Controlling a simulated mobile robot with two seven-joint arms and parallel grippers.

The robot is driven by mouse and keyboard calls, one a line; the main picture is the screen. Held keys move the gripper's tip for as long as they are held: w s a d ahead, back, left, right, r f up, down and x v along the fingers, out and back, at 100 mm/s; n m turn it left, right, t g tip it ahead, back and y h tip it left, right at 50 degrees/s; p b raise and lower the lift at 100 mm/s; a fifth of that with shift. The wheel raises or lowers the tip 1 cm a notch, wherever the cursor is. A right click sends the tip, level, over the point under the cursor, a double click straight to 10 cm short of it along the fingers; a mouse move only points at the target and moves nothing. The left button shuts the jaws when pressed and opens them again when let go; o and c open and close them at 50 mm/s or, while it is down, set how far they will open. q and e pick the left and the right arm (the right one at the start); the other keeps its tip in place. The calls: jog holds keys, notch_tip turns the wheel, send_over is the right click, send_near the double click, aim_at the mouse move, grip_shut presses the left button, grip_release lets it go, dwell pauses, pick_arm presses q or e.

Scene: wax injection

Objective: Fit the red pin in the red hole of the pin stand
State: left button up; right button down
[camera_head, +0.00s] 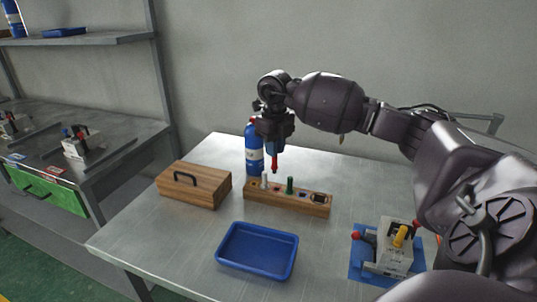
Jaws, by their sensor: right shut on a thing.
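My right gripper (273,140) is above the left part of the wooden pin stand (300,204) and points down. It is shut on the red pin (274,162), which hangs upright below the jaws. The pin's lower end appears above the stand; I cannot tell whether it touches anything. A white pin (265,181) and a green pin (290,186) stand upright in the stand. Darker holes show along its top, with a larger one at the right end. I cannot make out the red hole clearly. My left gripper is not in view.
A blue bottle (253,155) stands just behind the stand. A wooden box with a black handle (210,187) is at the left. An empty blue tray (257,271) lies in front. A device with red and yellow knobs (394,258) sits at the right on a blue mat.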

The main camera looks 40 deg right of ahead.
aim_at(275, 163)
jog(key=m, duration=0.1)
jog(key=d+m, duration=0.1)
jog(key=m, duration=0.1)
jog(key=shift+d+r, duration=0.1)
jog(key=shift+r, duration=0.15)
notch_tip(275, 163, down, 6)
jog(key=shift+r+b, duration=0.1)
jog(key=shift+b, duration=0.85)
dwell(0.4)
dwell(0.4)
dwell(0.3)
